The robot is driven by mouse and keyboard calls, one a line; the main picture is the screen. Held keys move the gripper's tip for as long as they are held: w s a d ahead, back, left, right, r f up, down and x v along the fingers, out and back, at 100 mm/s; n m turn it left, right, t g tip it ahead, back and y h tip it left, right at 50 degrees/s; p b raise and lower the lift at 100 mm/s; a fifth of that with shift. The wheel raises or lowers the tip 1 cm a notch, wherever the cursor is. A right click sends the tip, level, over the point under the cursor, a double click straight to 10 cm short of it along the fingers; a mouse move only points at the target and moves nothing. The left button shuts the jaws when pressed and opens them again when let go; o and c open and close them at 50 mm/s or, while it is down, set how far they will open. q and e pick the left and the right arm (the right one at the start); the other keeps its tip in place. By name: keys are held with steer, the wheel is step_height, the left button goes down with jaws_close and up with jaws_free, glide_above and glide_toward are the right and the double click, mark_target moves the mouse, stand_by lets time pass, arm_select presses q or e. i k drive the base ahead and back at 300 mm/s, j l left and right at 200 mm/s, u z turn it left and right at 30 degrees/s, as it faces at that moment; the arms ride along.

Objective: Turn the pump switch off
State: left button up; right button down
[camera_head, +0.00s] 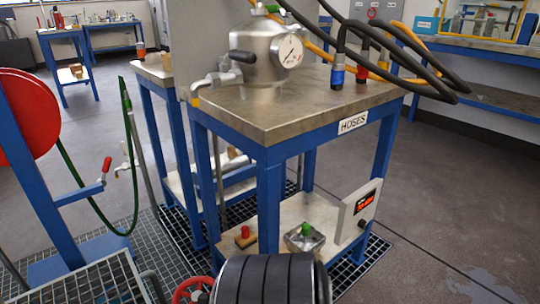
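No part is plainly labelled as the pump switch. On the lower shelf of the blue-framed table marked HOSES, a pale control box (358,211) has a dark display with red-orange characters and a small black knob below it; the lettering is too small to read. Left of it on the shelf is a small grey box with a green button (305,234). Further left is a small block with a red button (244,234). I cannot tell which of these is the pump switch, or its state. Neither of my grippers is in view.
A metal vessel with a gauge (267,54) stands on the HOSES table (285,118), with dark hoses (400,45) hanging past its right edge. A black ribbed cylinder (270,281) and red handwheel (192,291) are at the bottom. A red reel (28,112) is left. Right floor is open.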

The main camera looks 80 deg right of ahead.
mark_target(362, 224)
steer(key=z, duration=3.4)
